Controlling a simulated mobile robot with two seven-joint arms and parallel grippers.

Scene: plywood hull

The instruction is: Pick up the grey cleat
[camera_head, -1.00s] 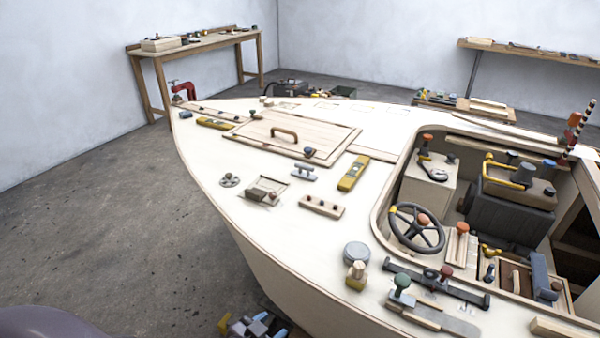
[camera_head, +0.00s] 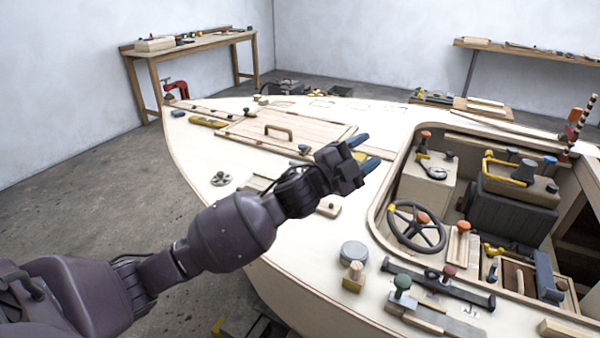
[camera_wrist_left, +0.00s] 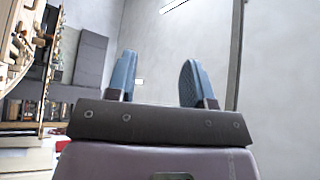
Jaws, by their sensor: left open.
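My left gripper (camera_head: 364,152) reaches in over the pale plywood deck, with its two blue fingers apart and nothing between them. The left wrist view also shows the spread blue fingers (camera_wrist_left: 158,78), with bare wall between them. The grey cleat stood on the deck in the earlier head view, between the hatch and a wooden block with dark pegs. Now my left wrist and hand cover that place, and I cannot make the cleat out. The left wrist view does not show it. My right gripper is not in view.
A hatch panel with a wooden handle (camera_head: 278,131) lies beyond my arm. A round deck fitting (camera_head: 221,179) is left of it. The cockpit opening with a steering wheel (camera_head: 415,227) is to the right.

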